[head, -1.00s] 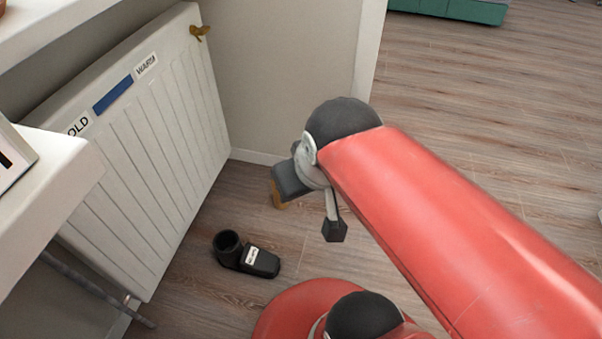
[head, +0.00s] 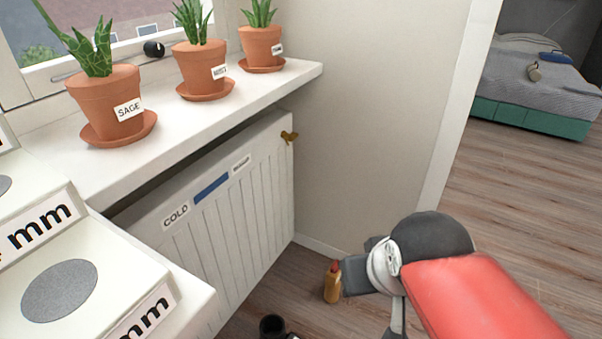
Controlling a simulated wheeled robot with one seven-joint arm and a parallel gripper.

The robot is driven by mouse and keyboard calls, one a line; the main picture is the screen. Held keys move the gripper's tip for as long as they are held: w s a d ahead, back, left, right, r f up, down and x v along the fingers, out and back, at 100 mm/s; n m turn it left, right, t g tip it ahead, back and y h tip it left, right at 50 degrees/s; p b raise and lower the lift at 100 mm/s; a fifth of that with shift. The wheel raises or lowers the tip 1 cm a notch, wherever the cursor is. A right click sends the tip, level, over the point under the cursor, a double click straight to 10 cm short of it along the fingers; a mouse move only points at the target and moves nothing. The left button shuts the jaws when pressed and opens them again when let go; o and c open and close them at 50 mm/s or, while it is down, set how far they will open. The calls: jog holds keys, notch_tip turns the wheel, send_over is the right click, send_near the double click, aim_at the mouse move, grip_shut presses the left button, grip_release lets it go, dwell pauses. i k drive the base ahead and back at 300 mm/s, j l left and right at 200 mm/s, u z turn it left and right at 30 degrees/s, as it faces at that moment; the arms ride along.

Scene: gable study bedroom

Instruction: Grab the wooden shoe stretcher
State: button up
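I cannot make out a wooden shoe stretcher for certain in the head view. A small beige object (head: 534,72) lies on the bed at the far right, too small to identify. My gripper (head: 376,307) is at the lower right of the middle, above the floor. Its two dark fingers are apart and I see nothing between them; the lower fingertip is cut off by the frame's bottom edge.
A black boot-like object (head: 271,326) is partly cut off below. A radiator (head: 250,215) and a windowsill (head: 205,105) with potted plants are left. Open floor (head: 520,195) leads to the bed (head: 520,112).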

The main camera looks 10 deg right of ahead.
aim_at(332, 283)
jog(key=i+l+z, duration=0.25)
jog(key=l, duration=0.25)
jog(key=i+l+z, duration=0.25)
jog(key=i+l, duration=0.15)
